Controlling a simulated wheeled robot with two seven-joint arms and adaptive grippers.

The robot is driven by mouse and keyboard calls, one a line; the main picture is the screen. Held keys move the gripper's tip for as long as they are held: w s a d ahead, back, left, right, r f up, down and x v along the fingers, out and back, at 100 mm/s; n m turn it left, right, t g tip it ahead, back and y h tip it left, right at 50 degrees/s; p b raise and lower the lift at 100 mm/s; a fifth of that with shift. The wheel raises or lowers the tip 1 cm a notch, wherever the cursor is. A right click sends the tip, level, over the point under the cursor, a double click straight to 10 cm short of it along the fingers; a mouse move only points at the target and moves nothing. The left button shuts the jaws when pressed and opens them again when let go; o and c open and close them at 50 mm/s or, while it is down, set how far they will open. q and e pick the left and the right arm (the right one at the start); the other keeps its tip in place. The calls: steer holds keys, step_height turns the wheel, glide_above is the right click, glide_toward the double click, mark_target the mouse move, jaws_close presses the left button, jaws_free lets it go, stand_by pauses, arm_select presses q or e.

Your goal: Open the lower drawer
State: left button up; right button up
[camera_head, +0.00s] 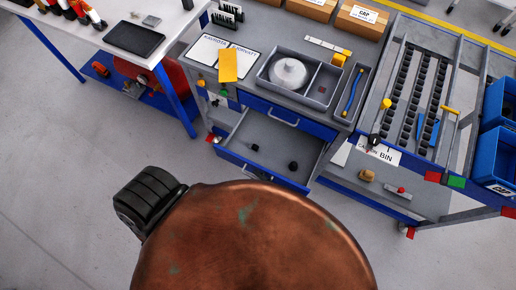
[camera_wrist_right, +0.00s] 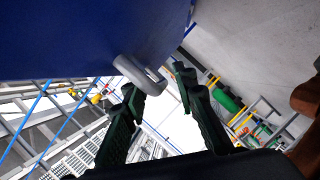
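The lower drawer (camera_head: 272,143) of the grey and blue workbench is pulled out in the head view. Its grey interior shows two small dark items, and the copper shape in the foreground covers part of its blue front. In the right wrist view a blue panel (camera_wrist_right: 90,35) with a grey handle (camera_wrist_right: 141,75) fills the upper left. My right gripper (camera_wrist_right: 158,84) has its dark green fingers apart at the handle, whose outer end lies between the tips. I cannot tell whether they touch it. In the head view I cannot make out either gripper.
The upper drawer (camera_head: 284,114) is shut above the open one. A grey tray (camera_head: 327,83) with a round silver part sits on the bench top. A roller rack (camera_head: 410,90) stands at the right, a white table (camera_head: 165,38) at the upper left. The floor at the left (camera_head: 60,170) is clear.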

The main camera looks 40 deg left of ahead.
steer(key=shift+d, duration=0.1)
steer(key=v, duration=1.1)
steer(key=shift+d, duration=0.35)
steer(key=shift+s+d, duration=0.1)
steer(key=shift+s, duration=0.05)
